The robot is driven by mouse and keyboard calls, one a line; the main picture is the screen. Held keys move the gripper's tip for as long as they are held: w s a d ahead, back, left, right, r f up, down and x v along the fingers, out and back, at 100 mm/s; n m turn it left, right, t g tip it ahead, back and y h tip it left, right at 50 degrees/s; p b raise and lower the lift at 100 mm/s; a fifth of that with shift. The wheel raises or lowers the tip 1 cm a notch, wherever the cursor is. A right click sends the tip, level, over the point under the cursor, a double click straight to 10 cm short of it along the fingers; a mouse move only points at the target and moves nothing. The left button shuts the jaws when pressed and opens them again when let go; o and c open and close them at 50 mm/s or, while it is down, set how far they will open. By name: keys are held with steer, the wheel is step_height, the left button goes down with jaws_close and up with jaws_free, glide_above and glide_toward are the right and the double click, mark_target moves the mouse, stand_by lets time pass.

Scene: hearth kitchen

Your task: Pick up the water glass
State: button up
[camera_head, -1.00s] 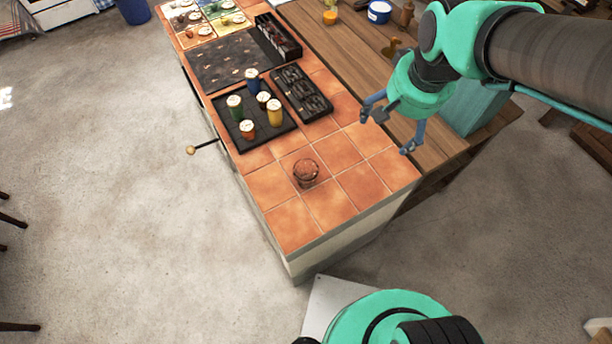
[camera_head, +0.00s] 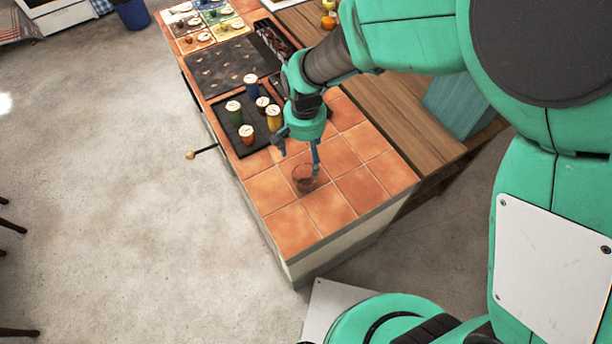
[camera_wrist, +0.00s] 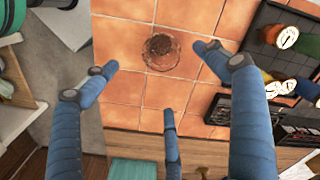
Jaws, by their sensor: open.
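The water glass (camera_head: 306,179) is a small clear tumbler standing on the orange tiles near the front end of the counter. In the wrist view the glass (camera_wrist: 162,52) appears from above, beyond the fingertips and roughly between the two outer fingers. My gripper (camera_head: 300,156) is open and empty, just above and behind the glass in the head view. One finger overlaps the glass's rim there, and I cannot tell whether it touches. In the wrist view the blue fingers of my gripper (camera_wrist: 158,80) are spread wide.
A black tray (camera_head: 236,143) with several coloured lidded cups stands behind the glass, left of my gripper. A dark patterned mat (camera_head: 220,67) lies farther back. A teal block (camera_head: 460,105) is on the wooden counter at right. Tiles in front of the glass are clear.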

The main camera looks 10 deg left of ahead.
stand_by(0.3)
steer(key=shift+f+b, duration=0.7)
steer(key=shift+f, duration=3.6)
steer(key=b, duration=0.1)
glide_above(305, 175)
steer(key=s, duration=0.3)
steer(key=shift+d+f, duration=0.2)
steer(key=shift+f, duration=1.1)
steer(key=shift+d+f, duration=0.2)
steer(key=shift+f, duration=1.05)
steer(key=c, duration=1.4)
